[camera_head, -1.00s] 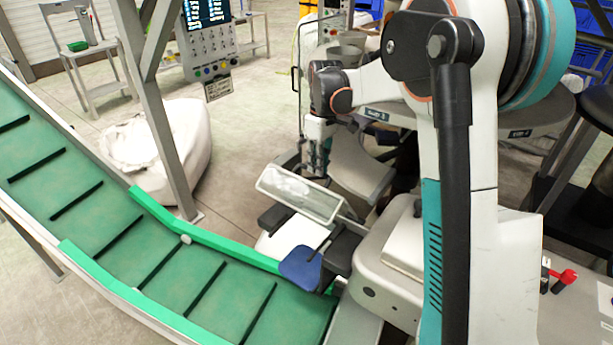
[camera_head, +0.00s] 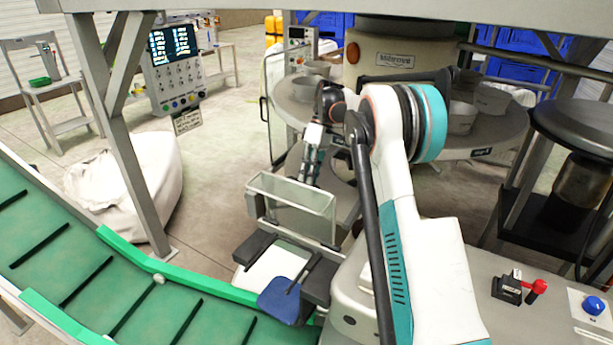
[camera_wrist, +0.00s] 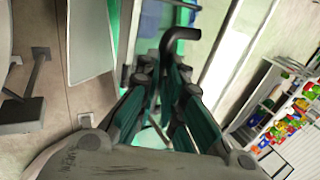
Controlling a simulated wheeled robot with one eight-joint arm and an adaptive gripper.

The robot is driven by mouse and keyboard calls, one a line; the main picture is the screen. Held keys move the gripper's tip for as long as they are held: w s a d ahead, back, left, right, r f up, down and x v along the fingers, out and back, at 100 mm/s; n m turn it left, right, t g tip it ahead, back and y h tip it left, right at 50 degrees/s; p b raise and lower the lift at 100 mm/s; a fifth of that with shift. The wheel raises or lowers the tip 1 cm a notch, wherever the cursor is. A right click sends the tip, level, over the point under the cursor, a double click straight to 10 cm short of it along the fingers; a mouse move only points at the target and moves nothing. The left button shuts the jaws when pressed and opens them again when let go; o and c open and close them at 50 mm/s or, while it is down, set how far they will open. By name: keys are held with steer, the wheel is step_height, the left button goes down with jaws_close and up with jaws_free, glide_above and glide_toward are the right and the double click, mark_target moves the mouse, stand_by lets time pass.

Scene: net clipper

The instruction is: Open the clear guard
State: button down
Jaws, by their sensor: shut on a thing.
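The clear guard (camera_head: 290,194), a see-through panel in a pale frame, stands tilted over the small machine with the blue pad (camera_head: 286,296), beside the green conveyor. My gripper (camera_head: 310,180) is at the far upper side of the guard, its fingertips partly hidden behind the panel. In the wrist view my teal-padded fingers (camera_wrist: 172,80) are closed together around a thing that is mostly hidden. A dark bent bar (camera_wrist: 182,36) shows just beyond the fingertips. I take the held thing to be the guard's edge, but the exact contact is unclear.
The green conveyor (camera_head: 85,262) runs along the left. A grey post (camera_head: 128,160) and a white sack (camera_head: 160,175) stand behind it. A round table with bowls (camera_head: 462,117) is behind my arm. A red-handled switch (camera_head: 537,287) and blue button (camera_head: 594,306) sit at right.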

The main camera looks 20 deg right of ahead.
steer(key=shift+d+f, duration=0.25)
steer(key=shift+f, duration=0.35)
steer(key=shift+d+f, duration=0.25)
steer(key=shift+f, duration=0.3)
steer(key=c, duration=1.7)
jaws_free()
steer(key=shift+w+f, duration=0.2)
steer(key=shift+o, duration=0.2)
steer(key=v, duration=1.2)
steer(key=shift+r, duration=0.25)
steer(key=shift+c, duration=0.5)
